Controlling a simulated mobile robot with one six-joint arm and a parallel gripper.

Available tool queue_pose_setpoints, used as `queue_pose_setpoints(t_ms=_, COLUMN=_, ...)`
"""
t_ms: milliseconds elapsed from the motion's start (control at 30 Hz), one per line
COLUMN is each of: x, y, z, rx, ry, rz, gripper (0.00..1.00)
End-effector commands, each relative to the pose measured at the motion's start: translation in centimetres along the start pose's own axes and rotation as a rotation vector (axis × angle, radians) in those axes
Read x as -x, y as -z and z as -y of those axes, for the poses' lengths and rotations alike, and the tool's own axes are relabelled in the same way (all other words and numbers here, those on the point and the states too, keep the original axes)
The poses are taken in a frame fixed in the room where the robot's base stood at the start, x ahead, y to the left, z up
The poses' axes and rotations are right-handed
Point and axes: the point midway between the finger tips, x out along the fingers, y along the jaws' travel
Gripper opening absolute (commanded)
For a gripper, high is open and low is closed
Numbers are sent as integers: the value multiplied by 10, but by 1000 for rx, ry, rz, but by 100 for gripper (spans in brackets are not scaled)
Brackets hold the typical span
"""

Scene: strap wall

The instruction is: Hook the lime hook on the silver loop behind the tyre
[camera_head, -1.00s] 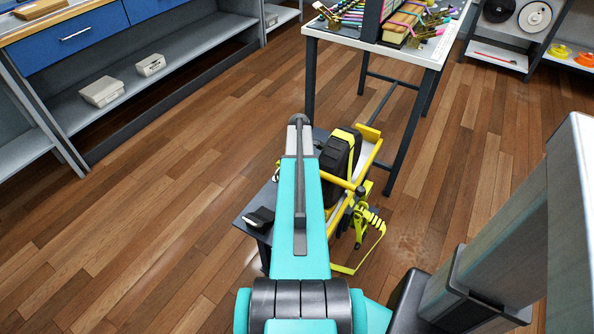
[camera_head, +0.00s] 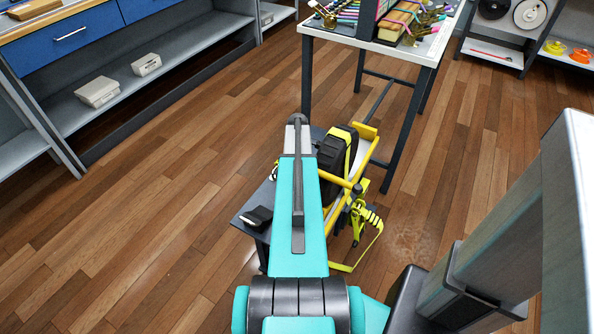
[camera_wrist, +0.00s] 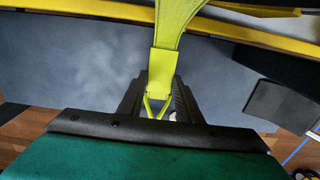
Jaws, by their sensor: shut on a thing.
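The lime hook (camera_wrist: 155,104) is in the wrist view, a V-shaped wire end below a lime strap (camera_wrist: 180,25). My gripper (camera_wrist: 158,92) has its dark jaws on either side of the hook and is shut on it. The black tyre (camera_head: 334,150), with a lime strap over it, stands on a yellow-framed carrier in the head view. My arm hides the gripper and part of the tyre's near side there. I cannot clearly make out the silver loop; a small pale spot beside the hook in the wrist view is too small to tell.
The carrier has a yellow rail (camera_head: 366,150) and a grey plate (camera_head: 243,219) with a small black block (camera_head: 258,217) on it. A lime strap loop (camera_head: 368,240) hangs at the right. A cluttered table (camera_head: 432,52) stands behind. Open wooden floor lies left.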

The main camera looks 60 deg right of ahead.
Motion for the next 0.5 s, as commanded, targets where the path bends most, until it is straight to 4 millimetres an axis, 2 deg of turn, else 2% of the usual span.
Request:
queue_pose_setpoints(t_ms=233, x=0, y=0, z=0, rx=0, ry=0, rz=0, gripper=6)
queue_pose_setpoints(t_ms=267, x=0, y=0, z=0, rx=0, ry=0, rz=0, gripper=35)
queue_pose_setpoints(t_ms=300, x=0, y=0, z=0, rx=0, ry=0, rz=0, gripper=42)
queue_pose_setpoints(t_ms=367, x=0, y=0, z=0, rx=0, ry=0, rz=0, gripper=52)
queue_pose_setpoints(t_ms=500, x=0, y=0, z=0, rx=0, ry=0, rz=0, gripper=53)
